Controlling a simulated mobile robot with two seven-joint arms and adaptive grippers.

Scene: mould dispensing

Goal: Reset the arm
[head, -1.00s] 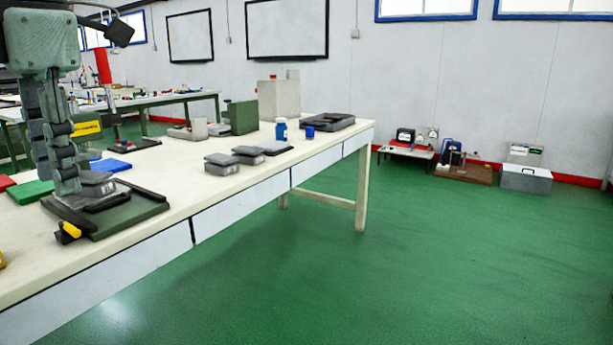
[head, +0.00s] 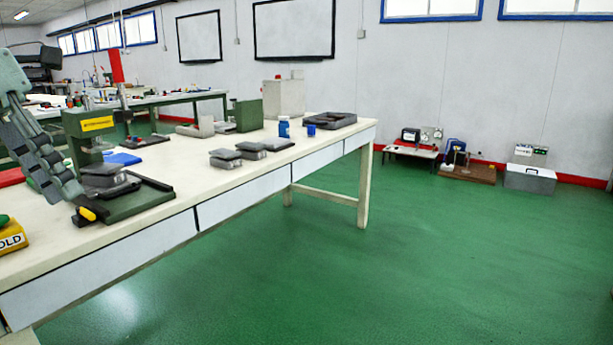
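My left gripper (head: 65,195) is at the left edge, its jointed grey fingers pointing down and to the right. The fingers look spread and nothing shows between them, though they partly overlap in this view. Beside them stands a green press (head: 88,150) with a yellow label. A grey mould (head: 103,178) of stacked blocks sits on the press's low base, apart from the fingers as far as I can see. My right gripper is not in view.
Several grey moulds (head: 226,158) stand mid-table, with a blue bottle (head: 284,127), a blue cup (head: 311,130) and a dark tray (head: 330,120) farther back. A yellow block (head: 12,240) lies at the near left. The green floor (head: 400,260) right of the table is clear.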

